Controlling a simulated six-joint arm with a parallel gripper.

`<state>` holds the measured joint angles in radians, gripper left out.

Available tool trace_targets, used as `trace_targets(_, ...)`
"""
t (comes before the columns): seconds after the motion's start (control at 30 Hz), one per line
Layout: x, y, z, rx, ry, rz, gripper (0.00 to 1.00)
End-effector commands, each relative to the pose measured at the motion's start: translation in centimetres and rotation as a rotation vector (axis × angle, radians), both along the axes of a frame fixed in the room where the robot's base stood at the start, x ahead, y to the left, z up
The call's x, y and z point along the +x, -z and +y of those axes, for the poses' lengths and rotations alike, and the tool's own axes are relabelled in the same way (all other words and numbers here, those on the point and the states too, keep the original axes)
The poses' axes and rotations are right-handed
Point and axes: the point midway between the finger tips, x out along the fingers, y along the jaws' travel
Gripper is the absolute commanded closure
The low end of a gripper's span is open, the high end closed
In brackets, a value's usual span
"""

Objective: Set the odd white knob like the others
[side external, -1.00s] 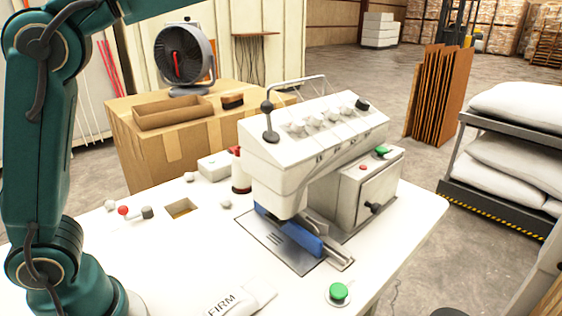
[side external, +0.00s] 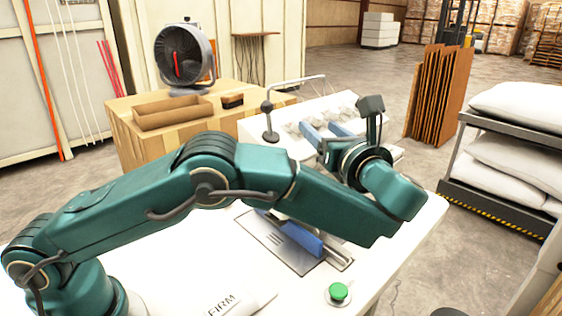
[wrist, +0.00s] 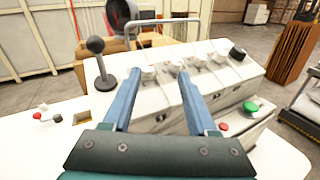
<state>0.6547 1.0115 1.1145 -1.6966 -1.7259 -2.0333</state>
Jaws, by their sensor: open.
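In the side view my gripper (side external: 318,124) is over the panel, and my arm hides much of the machine.
A black ball-topped lever (wrist: 97,62) stands left of the row, and a black knob (wrist: 237,53) is at its right end. A thin metal rail (wrist: 165,22) rises behind. A green button (wrist: 250,107) is at the lower right. A cardboard box (side external: 125,125) stands behind.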

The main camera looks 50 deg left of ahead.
Motion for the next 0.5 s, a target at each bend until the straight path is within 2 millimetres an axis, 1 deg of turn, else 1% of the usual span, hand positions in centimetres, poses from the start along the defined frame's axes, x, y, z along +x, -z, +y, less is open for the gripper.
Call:
trace_targets(0.03,-0.7,0.4,0.0,0.009,-0.033,-0.006,0.42)
trace_targets(0.07,-1.1,0.6,0.1,0.012,-0.05,-0.009,0.42)
trace_targets(0.17,-1.6,0.7,0.6,0.019,-0.079,-0.016,0.42)
trace_targets(0.5,-0.1,0.6,4.4,0.019,-0.081,-0.018,0.42)
